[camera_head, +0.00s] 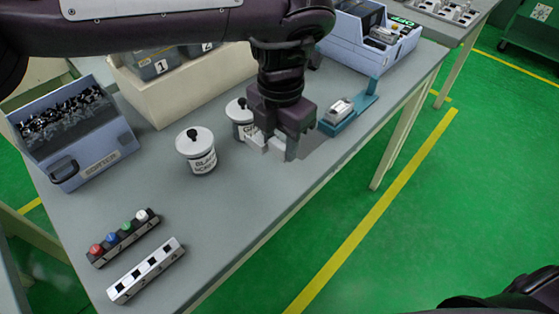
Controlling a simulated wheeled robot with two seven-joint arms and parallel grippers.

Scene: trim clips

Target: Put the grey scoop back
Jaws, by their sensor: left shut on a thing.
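My left gripper (275,148) hangs above the grey table, just right of the jars. It is shut on a small pale grey thing, which looks like the grey scoop (266,144); the fingers hide most of it, so its shape is unclear. No other scoop is clear in view. My right gripper is not in view.
A white jar (198,155) with a knobbed lid stands left of the gripper; a second jar (238,112) is partly behind it. A teal stand (362,103), a blue-grey bin of dark pieces (95,160) and two numbered strips (147,270) are on the table (225,215).

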